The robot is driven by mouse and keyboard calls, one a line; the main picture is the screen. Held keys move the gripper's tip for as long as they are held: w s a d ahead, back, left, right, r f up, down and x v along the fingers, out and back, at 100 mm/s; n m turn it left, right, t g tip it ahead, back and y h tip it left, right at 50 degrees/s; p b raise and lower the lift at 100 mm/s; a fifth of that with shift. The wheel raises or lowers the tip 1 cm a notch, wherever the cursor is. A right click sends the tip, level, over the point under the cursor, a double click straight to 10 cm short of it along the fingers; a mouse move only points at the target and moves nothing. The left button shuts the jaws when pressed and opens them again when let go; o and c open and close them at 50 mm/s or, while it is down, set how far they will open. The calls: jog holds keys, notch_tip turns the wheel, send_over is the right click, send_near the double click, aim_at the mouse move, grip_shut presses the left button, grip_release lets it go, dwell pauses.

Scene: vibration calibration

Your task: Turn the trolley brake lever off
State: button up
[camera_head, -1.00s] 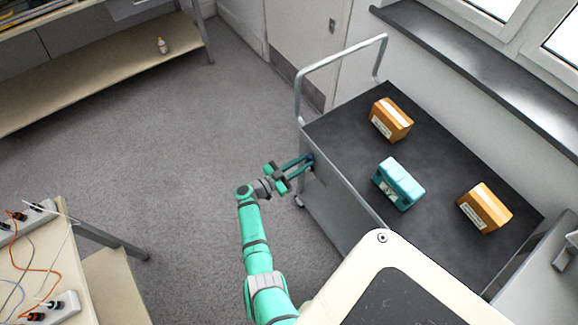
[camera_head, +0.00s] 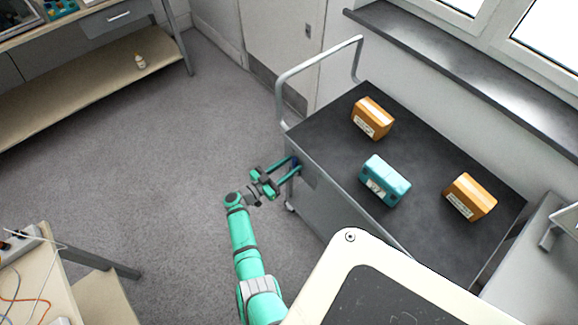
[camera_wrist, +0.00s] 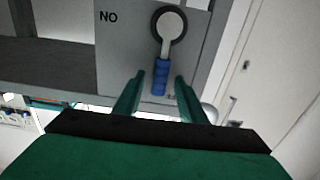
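The trolley (camera_head: 330,207) stands at the right in the head view, its dark top bearing several boxes. In the wrist view, the brake lever (camera_wrist: 160,76) has a grey arm and a blue grip, hanging down from a round pivot on a grey panel (camera_wrist: 125,60). "NO" is printed left of the pivot; another mark low on the panel is mostly hidden. My gripper (camera_head: 292,169) is at the trolley's left end in the head view. In the wrist view, my gripper (camera_wrist: 158,88) is open, one finger on each side of the blue grip, with gaps showing.
An orange box (camera_head: 372,118), a teal box (camera_head: 385,181) and another orange box (camera_head: 469,197) sit on the trolley. Its handle (camera_head: 318,63) rises at the far end. A bench (camera_head: 20,282) is at lower left. The floor left of the trolley is clear.

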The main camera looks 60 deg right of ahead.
jog(key=v, duration=1.1)
jog(key=shift+w, duration=0.1)
dwell(0.4)
jog(key=shift+d+f, duration=0.1)
